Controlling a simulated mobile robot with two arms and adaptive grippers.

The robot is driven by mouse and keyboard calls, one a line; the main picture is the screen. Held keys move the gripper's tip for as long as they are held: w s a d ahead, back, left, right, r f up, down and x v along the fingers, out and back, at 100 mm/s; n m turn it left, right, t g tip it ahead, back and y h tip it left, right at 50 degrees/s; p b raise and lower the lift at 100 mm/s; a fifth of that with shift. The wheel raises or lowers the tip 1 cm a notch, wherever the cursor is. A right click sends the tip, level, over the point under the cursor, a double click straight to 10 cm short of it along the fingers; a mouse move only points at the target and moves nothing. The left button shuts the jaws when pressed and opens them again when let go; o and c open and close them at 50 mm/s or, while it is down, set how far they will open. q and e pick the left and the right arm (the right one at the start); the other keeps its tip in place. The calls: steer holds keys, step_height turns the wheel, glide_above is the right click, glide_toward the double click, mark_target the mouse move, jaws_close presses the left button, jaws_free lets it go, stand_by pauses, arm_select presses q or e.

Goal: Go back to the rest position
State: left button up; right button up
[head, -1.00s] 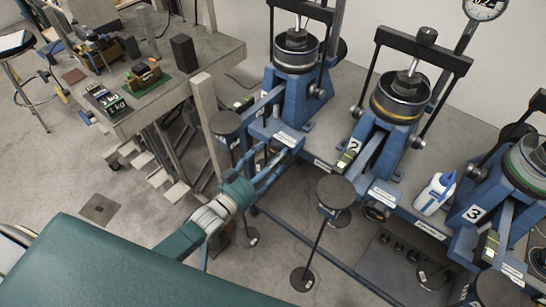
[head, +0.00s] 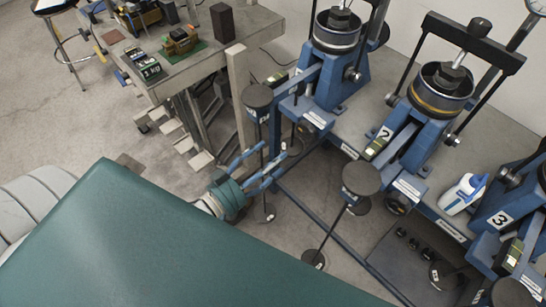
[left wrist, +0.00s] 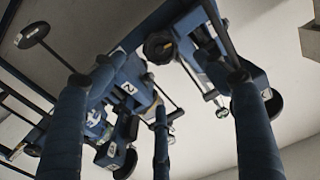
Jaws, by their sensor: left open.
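My left gripper (head: 272,163) is open and empty in the head view, with its blue fingers spread toward the front of the bench. It is low, left of the frame marked 2 (head: 388,140). Its fingers also show large and apart in the left wrist view (left wrist: 157,88), with nothing between them. The large green surface (head: 150,235) in the head view hides most of my left arm. The grey arm link (head: 35,205) at the left edge is mine. My right gripper is not in view.
Blue lever frames stand along the bench, one marked 3 (head: 500,218). Dark round discs on rods (head: 361,178) stand before them. A white and blue bottle (head: 463,193) stands between frames 2 and 3. A grey table (head: 215,58) is at the upper left. Open floor (head: 60,120) lies left.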

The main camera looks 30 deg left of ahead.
arm_select(q)
steer(key=shift+f, duration=0.1)
steer(key=s+a+f+n+g+y, duration=0.1)
steer(key=s+a+f+g+y, duration=0.2)
steer(key=f, duration=0.8)
steer(key=s+f+n+g, duration=0.15)
steer(key=s+f, duration=0.35)
steer(key=f, duration=0.5)
steer(key=s+a+f+g+y, duration=0.2)
steer(key=s+f+g, duration=0.25)
steer(key=f, duration=0.65)
steer(key=s+d+f+g, duration=0.1)
steer(key=s+f+g, duration=0.1)
steer(key=s+f, duration=0.3)
steer(key=s+d+f+g, duration=0.1)
steer(key=s+f, duration=0.3)
steer(key=s, duration=0.7)
steer(key=s+d+f+g+y+b, duration=0.1)
steer(key=s+f+g, duration=0.3)
steer(key=s, duration=0.5)
steer(key=shift+d+f, duration=0.15)
steer(key=shift+f, duration=0.65)
